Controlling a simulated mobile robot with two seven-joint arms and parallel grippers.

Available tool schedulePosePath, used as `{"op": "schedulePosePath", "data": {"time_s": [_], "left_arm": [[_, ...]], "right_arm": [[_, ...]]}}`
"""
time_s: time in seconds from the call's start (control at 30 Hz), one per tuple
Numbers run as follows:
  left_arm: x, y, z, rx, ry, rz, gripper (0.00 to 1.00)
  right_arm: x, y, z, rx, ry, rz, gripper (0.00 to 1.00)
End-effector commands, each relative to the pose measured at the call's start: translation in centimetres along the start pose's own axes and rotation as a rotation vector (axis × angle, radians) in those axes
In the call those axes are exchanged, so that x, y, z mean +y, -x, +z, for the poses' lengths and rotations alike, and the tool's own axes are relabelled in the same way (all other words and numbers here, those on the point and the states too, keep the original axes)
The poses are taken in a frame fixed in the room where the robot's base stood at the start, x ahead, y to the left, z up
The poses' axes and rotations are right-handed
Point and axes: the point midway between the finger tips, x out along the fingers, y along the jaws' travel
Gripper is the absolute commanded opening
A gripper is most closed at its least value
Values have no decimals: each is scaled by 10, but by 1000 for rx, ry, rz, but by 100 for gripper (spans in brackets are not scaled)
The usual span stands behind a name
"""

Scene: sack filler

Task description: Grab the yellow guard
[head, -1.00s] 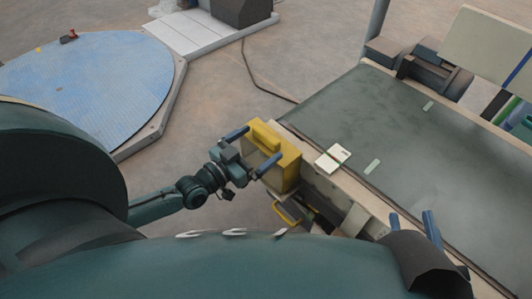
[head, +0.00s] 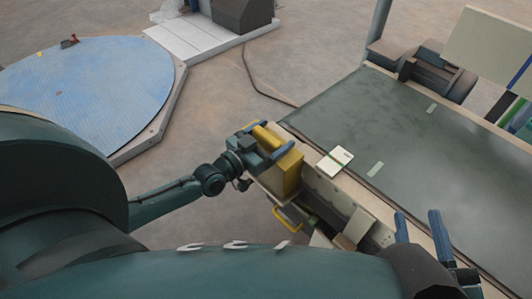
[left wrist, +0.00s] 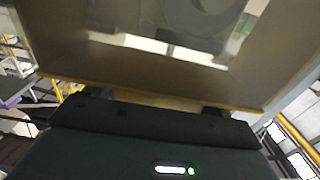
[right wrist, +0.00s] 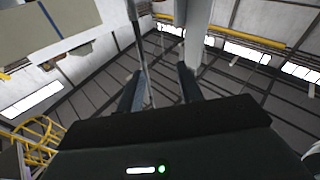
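The yellow guard (head: 289,174) is a box-like cover at the near-left corner of the conveyor, with a raised yellow block (head: 268,137) on top. My left gripper (head: 270,142) is at that block, one blue finger on each side of it. The fingers stand wide apart; whether they touch the block is unclear. In the left wrist view the guard's pale underside and yellow edge (left wrist: 165,94) fill the upper part, close to the gripper. My right gripper (head: 418,229) is open and empty beside the conveyor's near edge; its parted fingers show in the right wrist view (right wrist: 160,88).
A yellow handle (head: 287,219) is below the guard. A blue round platform (head: 85,90) stands left; open floor lies between.

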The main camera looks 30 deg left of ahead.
Motion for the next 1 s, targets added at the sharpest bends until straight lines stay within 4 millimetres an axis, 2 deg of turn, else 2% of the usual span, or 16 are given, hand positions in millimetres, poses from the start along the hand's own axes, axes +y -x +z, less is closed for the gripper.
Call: {"op": "schedulePosePath", "data": {"time_s": [0.03,0.4,0.77,1.0], "left_arm": [[0,0,0,0,-1,0,75],[0,0,-1,2,-2,0,46],[0,0,-8,3,-1,0,46],[0,0,-44,4,0,0,46]], "right_arm": [[0,0,0,1,0,-1,36],[0,0,0,2,1,-1,36],[0,-1,-4,2,7,-2,36],[4,-2,-12,-11,58,-2,36]]}}
